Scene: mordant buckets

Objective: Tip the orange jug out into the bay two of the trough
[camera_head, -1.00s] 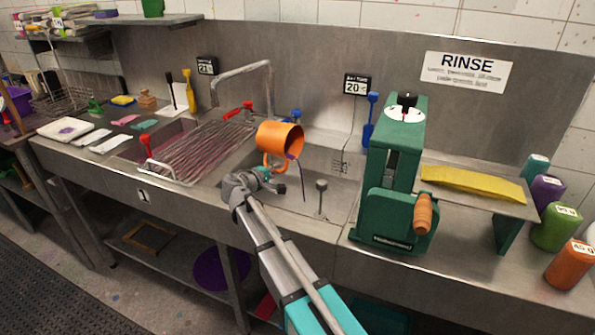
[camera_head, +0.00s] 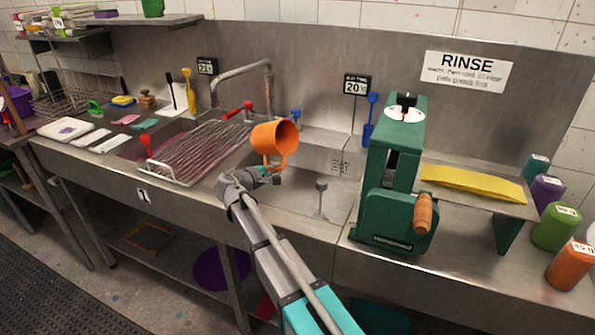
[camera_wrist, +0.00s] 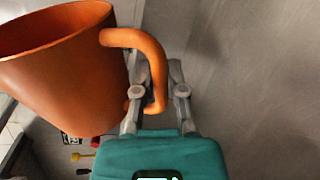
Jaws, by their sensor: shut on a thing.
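The orange jug (camera_head: 266,139) is held up over the sink trough (camera_head: 300,192), tilted on its side with its open mouth facing right. My gripper (camera_head: 266,172) is shut on the jug's handle, below the body. In the wrist view the jug (camera_wrist: 62,72) fills the left side, and my gripper's fingers (camera_wrist: 153,92) sit on either side of the handle. No liquid shows leaving the mouth now. The right-hand basin under the mouth holds an upright grey standpipe (camera_head: 321,196). The jug's inside is dark, so I cannot tell if anything is left in it.
A bent metal tap (camera_head: 245,75) stands behind the jug. A green press (camera_head: 392,180) stands right of the basin. Several labelled jars, such as a green one (camera_head: 556,229), stand at far right.

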